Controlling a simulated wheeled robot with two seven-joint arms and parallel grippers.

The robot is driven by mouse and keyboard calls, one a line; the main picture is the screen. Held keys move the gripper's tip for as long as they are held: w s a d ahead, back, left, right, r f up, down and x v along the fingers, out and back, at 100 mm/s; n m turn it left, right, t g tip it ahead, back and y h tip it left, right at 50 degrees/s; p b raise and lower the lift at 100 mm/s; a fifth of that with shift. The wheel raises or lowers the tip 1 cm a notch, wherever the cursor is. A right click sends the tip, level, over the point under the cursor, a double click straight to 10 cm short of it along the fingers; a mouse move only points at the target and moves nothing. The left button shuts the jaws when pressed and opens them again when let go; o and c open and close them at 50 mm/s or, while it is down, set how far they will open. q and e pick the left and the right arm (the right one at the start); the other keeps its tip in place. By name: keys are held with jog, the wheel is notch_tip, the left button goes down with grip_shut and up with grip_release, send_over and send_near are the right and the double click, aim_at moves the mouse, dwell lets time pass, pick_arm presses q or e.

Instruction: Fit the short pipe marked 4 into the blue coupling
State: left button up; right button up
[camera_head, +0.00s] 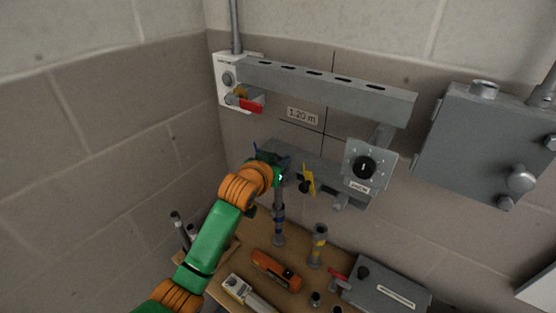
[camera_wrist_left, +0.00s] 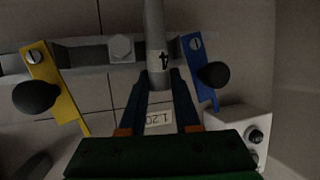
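The short pipe marked 4 (camera_wrist_left: 156,35) is grey and runs between the two dark blue fingers of my left gripper (camera_wrist_left: 160,80). The fingers appear to press on both sides of it near one end. In the head view my left gripper (camera_head: 272,160) is in front of the wall rail, and the pipe (camera_head: 280,194) hangs upright below it. The blue coupling (camera_head: 279,213) is directly below, on an upright stub at the bench. Pipe and coupling line up there, but I cannot tell whether the pipe is inside it. My right gripper is not in view.
A yellow clamp plate (camera_head: 308,179) with a black knob is right of the gripper; a blue one (camera_wrist_left: 198,65) shows in the wrist view. A yellow-banded upright (camera_head: 318,246), an orange tool (camera_head: 275,270) and a grey box (camera_head: 388,290) stand on the bench.

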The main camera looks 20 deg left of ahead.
pick_arm(q)
jog(key=shift+o, duration=1.2)
jog(key=shift+f, duration=0.25)
jog(key=shift+s+d, duration=0.1)
jog(key=shift+d, duration=0.05)
jog(key=shift+r, duration=0.1)
jog(key=r, duration=0.4)
jog(key=shift+w+r, duration=0.25)
jog(key=shift+w, duration=0.15)
jog(key=shift+s+r, duration=0.15)
jog(key=shift+r, duration=0.15)
